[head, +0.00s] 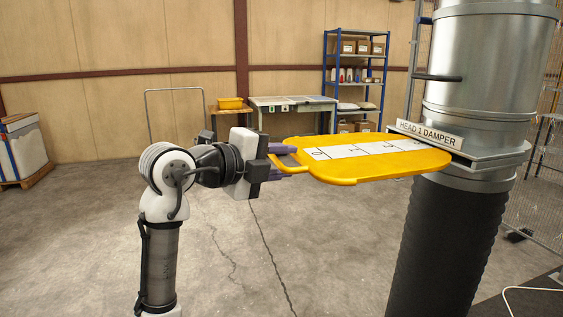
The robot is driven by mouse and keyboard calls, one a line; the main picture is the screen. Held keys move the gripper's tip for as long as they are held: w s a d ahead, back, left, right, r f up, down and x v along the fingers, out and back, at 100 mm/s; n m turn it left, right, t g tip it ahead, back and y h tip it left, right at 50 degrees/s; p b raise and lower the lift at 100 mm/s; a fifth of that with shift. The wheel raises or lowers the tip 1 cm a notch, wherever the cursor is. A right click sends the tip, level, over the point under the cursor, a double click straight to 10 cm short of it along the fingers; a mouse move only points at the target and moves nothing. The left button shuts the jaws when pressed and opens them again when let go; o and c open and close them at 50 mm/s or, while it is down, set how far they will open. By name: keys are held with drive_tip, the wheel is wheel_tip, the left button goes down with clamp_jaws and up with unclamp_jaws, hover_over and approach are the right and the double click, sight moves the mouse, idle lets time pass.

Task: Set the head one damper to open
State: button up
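The head 1 damper is a yellow slide plate (385,170) in the head view, with a white marked scale strip on top. Much of the plate sticks out leftward from a slot in the round metal duct. A sign reading "HEAD 1 DAMPER" (429,134) is above the slot. The plate's left end has a yellow handle (290,168). My gripper (280,163) is at this handle, its purple fingers apart, one above the other in the picture. The handle appears to lie between them; I cannot tell whether they touch it.
The duct (488,75) continues below the slot as a dark ribbed hose (443,245). A blue shelf rack (326,75), a workbench (292,102) and a yellow bin (230,103) stand at the back. A mesh fence is at the right. The concrete floor around my arm is clear.

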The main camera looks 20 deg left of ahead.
drive_tip(key=shift+s, duration=0.1)
drive_tip(key=b+v, duration=0.3)
drive_tip(key=v, duration=1)
drive_tip(key=shift+s+a, duration=0.25)
drive_tip(key=shift+s, duration=0.05)
